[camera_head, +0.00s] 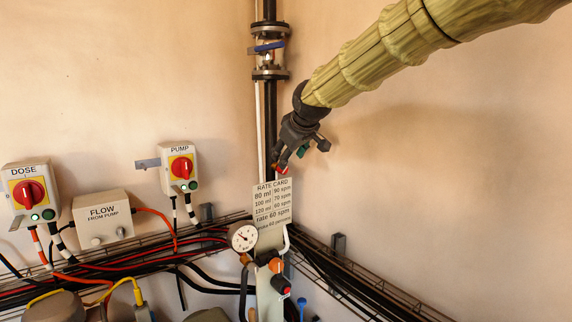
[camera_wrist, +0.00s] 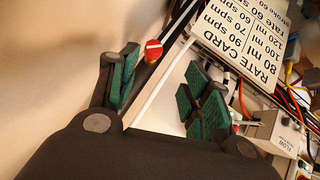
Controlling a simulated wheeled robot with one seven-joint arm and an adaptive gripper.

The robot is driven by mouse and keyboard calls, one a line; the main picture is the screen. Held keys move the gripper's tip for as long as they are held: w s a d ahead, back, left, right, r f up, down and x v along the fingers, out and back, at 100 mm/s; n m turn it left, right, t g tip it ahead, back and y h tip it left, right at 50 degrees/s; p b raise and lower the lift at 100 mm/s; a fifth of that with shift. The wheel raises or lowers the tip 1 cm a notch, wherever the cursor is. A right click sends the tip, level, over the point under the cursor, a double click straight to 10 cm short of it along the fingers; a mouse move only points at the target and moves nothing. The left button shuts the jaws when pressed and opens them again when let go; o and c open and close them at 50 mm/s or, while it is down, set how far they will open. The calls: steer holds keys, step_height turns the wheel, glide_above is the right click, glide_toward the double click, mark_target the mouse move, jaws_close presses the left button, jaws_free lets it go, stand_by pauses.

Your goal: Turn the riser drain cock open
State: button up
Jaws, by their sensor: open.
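A small round red knob with a white stripe (camera_wrist: 153,51) sits beside the dark riser pipe in the wrist view; it looks like the drain cock. A bit of red (camera_head: 283,167) shows by my fingertips in the head view, mostly hidden by the gripper. The dark riser (camera_head: 270,110) runs down the wall corner. My gripper (camera_head: 290,158) is open and empty, close to the riser just above the rate card. In the wrist view its green pads (camera_wrist: 165,88) stand wide apart, with the knob beyond them, nearer the left pad. I see no contact with the knob.
A blue-handled valve (camera_head: 268,47) is higher on the riser. PUMP (camera_head: 180,168) and DOSE (camera_head: 30,192) switch boxes are left. The right wall is bare above the cable tray (camera_head: 350,275).

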steer(key=w+f+m+g+y+p, duration=0.1)
steer(key=w+f+g+y+p, duration=0.1)
steer(key=w+f+p, duration=0.3)
steer(key=shift+w+a+f+m+y, duration=0.3)
steer(key=shift+w+a+f, duration=0.2)
steer(key=shift+w, duration=1.05)
steer(key=shift+c, duration=0.4)
steer(key=c, duration=0.9)
